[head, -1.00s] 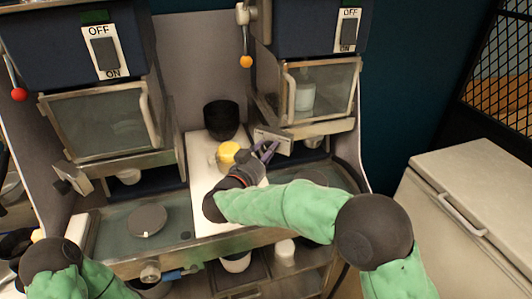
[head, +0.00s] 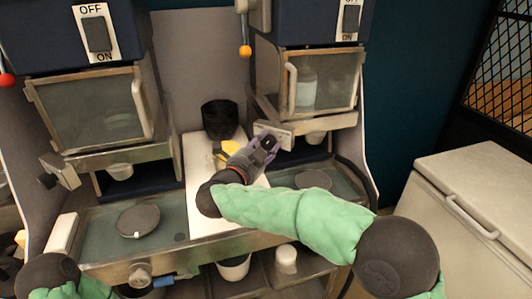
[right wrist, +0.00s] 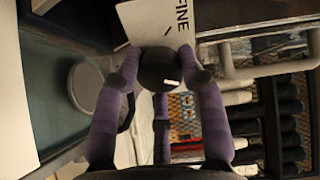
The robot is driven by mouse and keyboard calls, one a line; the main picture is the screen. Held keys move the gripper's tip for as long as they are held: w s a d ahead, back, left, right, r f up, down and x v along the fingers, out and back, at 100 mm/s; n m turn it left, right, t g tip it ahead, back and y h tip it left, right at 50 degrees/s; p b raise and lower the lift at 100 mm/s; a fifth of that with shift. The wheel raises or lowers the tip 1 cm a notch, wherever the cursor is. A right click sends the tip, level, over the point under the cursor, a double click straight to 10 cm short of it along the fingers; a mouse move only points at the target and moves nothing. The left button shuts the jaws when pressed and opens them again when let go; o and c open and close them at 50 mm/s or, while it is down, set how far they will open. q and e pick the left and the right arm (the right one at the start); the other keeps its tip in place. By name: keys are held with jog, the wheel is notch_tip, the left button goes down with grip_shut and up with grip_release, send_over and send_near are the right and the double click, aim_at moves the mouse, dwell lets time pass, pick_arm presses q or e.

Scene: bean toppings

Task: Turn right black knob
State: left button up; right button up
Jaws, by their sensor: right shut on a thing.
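The right black knob (right wrist: 160,68) is round and dark with a small light mark. It sits on a pale plate (right wrist: 137,22) lettered "FINE" in the right wrist view. In the head view this plate (head: 285,133) is on the right machine's front, and the knob shows at the gripper's tip (head: 268,143). My right gripper (head: 264,147) has its purple fingers shut around the knob; the fingers also show on either side of it in the right wrist view (right wrist: 160,85). My left gripper is not in view; only part of that arm shows at the lower left.
A yellow-topped container (head: 229,147) and a black cup (head: 219,119) stand on the white board (head: 196,165) between the machines. The left machine has its own knob plate (head: 60,170). A white chest (head: 480,190) stands at the right. A round dark disc (head: 138,220) lies on the left tray.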

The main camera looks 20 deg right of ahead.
jog(key=shift+a+f+m+b, duration=0.2)
jog(key=shift+f+m+b, duration=0.3)
jog(key=shift+m+b, duration=0.5)
jog(key=shift+r+m+b, duration=0.15)
jog(key=shift+m+b, duration=0.45)
jog(key=shift+m, duration=0.3)
jog(key=shift+r, duration=0.1)
jog(key=o, duration=1.2)
jog(key=shift+c, duration=0.2)
jog(key=shift+w, duration=0.15)
jog(key=shift+r, duration=0.1)
jog(key=shift+r, duration=0.1)
